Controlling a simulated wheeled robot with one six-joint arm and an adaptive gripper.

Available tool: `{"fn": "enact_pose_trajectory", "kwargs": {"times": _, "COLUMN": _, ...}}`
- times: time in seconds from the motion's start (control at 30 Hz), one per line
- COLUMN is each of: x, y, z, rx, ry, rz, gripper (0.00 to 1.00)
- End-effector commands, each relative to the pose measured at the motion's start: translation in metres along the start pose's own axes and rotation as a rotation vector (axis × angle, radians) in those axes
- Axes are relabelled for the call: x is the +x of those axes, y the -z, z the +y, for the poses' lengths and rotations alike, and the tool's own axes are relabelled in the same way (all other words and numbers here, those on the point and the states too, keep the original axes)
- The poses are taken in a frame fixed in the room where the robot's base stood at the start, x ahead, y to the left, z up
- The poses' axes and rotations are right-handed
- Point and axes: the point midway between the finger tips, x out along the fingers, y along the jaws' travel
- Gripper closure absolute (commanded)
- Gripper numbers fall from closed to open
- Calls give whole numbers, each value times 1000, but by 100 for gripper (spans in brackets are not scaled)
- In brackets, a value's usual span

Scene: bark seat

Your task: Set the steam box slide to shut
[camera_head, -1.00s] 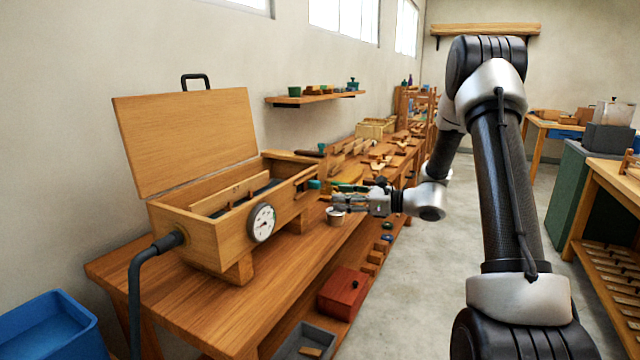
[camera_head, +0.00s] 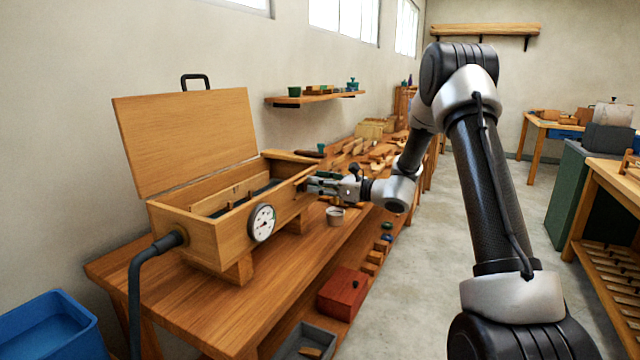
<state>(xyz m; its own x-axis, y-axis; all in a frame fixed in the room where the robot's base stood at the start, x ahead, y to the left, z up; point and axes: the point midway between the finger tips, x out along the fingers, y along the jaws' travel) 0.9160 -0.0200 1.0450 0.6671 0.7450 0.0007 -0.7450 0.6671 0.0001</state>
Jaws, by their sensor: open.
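The steam box (camera_head: 200,244) is a long wooden box on the workbench, with its lid (camera_head: 187,142) raised and leaning back. A round white gauge (camera_head: 262,223) sits on its front, and a dark hose (camera_head: 145,270) enters its near end. My gripper (camera_head: 312,184) is open at the right end of the box, with its fingertips very close to that end. I cannot tell whether they touch it. The slide cannot be made out clearly; the gripper covers part of the right end.
A small metal cup (camera_head: 335,216) stands on the workbench (camera_head: 190,312) below my gripper. Wooden parts crowd the bench behind it. A wall shelf (camera_head: 315,96) hangs above. A red box (camera_head: 343,291) sits lower at the front.

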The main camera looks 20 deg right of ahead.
Motion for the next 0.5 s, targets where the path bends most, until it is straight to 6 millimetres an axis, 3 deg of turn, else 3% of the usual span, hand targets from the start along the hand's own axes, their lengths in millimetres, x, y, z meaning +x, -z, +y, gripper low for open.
{"fn": "enact_pose_trajectory", "kwargs": {"times": 0.03, "x": 0, "y": 0, "z": 0, "rx": 0, "ry": 0, "rz": 0, "gripper": 61}}
{"fn": "enact_pose_trajectory", "kwargs": {"times": 0.27, "x": 0, "y": 0, "z": 0, "rx": 0, "ry": 0, "rz": 0, "gripper": 100}}
{"fn": "enact_pose_trajectory", "kwargs": {"times": 0.5, "x": 0, "y": 0, "z": 7, "rx": 2, "ry": -2, "rz": 1, "gripper": 100}}
